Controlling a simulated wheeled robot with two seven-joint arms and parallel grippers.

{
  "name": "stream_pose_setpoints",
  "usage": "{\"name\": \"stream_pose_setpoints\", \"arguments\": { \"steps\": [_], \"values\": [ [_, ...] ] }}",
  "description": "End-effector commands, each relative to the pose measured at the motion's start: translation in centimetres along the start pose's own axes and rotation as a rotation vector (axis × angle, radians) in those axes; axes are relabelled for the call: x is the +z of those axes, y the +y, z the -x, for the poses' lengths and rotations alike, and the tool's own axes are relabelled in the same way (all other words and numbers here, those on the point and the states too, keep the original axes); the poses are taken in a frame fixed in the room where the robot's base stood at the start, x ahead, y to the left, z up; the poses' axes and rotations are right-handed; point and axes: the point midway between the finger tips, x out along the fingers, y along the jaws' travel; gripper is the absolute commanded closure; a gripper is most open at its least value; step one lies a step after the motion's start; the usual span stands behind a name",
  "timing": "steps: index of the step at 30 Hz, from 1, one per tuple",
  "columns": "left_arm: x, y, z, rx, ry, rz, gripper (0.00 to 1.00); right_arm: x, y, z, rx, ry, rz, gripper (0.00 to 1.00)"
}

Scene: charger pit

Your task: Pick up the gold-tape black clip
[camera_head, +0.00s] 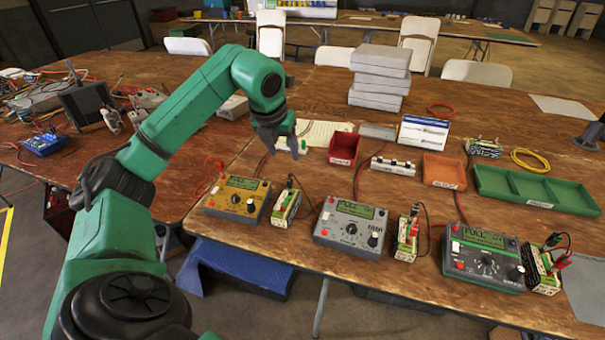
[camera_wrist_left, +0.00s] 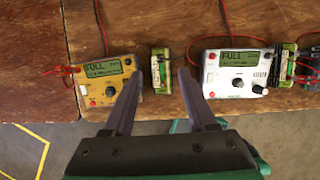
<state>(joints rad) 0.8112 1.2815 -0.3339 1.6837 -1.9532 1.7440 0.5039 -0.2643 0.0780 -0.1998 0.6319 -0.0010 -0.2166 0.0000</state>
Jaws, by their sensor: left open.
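The gold charger (camera_head: 238,198) sits near the table's front edge, with a battery pack (camera_head: 286,206) on its right. A small black clip (camera_head: 291,181) with a dark lead stands at the top of that pack; I cannot make out gold tape on it. My left gripper (camera_head: 291,148) is open and empty, pointing down above and behind the pack. In the left wrist view, the pack (camera_wrist_left: 162,72) shows between the open fingertips (camera_wrist_left: 159,74), with the gold charger (camera_wrist_left: 105,80) to the left. My right gripper (camera_head: 592,136) shows only partly at the right edge; its jaws are unclear.
A silver charger (camera_head: 351,227) and a green charger (camera_head: 484,259) stand to the right, each with a battery pack beside it. Red (camera_head: 343,148) and orange (camera_head: 444,171) bins, a green tray (camera_head: 535,189) and stacked grey boxes (camera_head: 380,78) stand behind. Red leads (camera_head: 213,168) lie left.

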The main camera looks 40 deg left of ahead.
Motion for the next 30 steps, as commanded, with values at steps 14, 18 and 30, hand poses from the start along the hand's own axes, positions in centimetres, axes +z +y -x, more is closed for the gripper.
{"name": "stream_pose_setpoints", "arguments": {
  "steps": [14,18,30],
  "values": [
    [-0.1,-0.4,-9.6,-0.007,0.005,-0.005,0.43,3.6,-0.6,1.1,-0.008,-0.059,0.0,0.5],
    [-0.1,-0.4,-12.3,-0.009,0.004,-0.005,0.43,1.9,-0.3,1.7,-0.004,-0.031,0.0,0.5],
    [-0.1,-0.4,-13.4,-0.007,0.0,-0.006,0.88,3.1,-0.4,1.7,-0.006,-0.051,0.0,0.5]
  ]
}}
